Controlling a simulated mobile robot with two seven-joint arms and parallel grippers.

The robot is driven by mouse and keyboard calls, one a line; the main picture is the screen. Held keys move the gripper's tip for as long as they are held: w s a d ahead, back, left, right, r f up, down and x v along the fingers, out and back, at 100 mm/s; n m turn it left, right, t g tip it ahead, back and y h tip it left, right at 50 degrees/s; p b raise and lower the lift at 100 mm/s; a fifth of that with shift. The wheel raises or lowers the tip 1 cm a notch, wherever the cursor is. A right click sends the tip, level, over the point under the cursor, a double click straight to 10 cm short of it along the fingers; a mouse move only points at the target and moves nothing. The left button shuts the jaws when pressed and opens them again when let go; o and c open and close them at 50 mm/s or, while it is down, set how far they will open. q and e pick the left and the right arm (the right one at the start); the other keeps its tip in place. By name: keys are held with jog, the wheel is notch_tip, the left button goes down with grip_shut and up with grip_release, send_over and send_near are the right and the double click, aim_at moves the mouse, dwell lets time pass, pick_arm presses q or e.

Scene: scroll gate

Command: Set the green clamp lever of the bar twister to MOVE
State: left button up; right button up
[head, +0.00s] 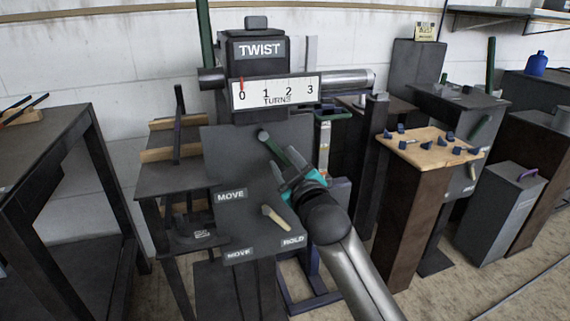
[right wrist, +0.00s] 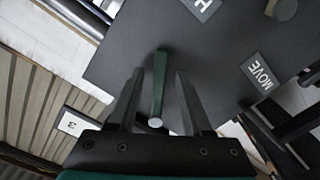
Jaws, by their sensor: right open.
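The bar twister (head: 227,153) stands in the middle of the head view, with a TWIST sign on top. Its green clamp lever (head: 273,148) slants on the dark front panel, its grey end up and to the left; the lower end is hidden by my gripper. A MOVE label (head: 231,196) is lower left of it. My right gripper (head: 285,178) is at the lever. In the right wrist view, the green lever (right wrist: 159,85) lies between the two open fingers (right wrist: 160,74), with a visible gap on each side. My left gripper is not in view.
Below is a tan lever (head: 275,217) between a second MOVE label (head: 239,254) and a HOLD label (head: 293,241). The turns scale (head: 276,92) has its red pointer at 0. A dark table (head: 50,140) stands left; a wooden-topped stand (head: 430,147) stands right.

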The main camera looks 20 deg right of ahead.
dwell(0.3)
grip_shut()
dwell(0.3)
dwell(1.0)
